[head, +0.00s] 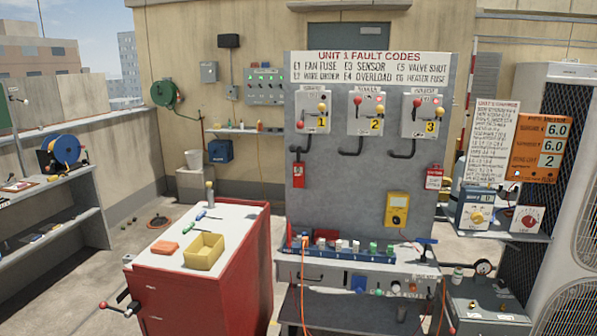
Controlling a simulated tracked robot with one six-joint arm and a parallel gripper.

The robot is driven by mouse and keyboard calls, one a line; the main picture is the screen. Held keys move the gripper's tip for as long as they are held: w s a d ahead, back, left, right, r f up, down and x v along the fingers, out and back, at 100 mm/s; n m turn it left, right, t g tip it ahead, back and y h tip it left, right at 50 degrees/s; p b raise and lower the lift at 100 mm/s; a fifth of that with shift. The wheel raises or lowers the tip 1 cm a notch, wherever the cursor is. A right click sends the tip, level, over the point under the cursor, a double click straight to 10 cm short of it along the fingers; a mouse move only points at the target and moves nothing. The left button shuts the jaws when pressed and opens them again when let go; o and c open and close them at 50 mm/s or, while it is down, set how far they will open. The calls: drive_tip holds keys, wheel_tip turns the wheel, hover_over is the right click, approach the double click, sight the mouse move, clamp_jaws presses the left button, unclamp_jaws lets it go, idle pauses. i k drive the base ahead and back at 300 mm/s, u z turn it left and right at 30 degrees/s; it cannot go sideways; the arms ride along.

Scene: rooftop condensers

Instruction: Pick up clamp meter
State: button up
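A yellow meter (397,211) with a display and a dark dial is on the front of the grey fault-code panel (345,190), at its lower right above the bench ledge. It is upright. I cannot tell whether it has clamp jaws, and no other thing is clearly a clamp meter. A small dark and red item (47,160) beside the blue reel on the left shelf is too small to identify. My gripper is not in view.
A red cabinet (236,268) with a yellow bin (204,251) on its white top stands left of the panel. Switch boxes with levers and hooks project from the panel. A blue dial box (477,211) is at right. Open floor lies left of the cabinet.

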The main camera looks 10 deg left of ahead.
sight(298, 166)
drive_tip(key=z, duration=0.55)
drive_tip(key=i, duration=1.65)
drive_tip(key=u, duration=1.55)
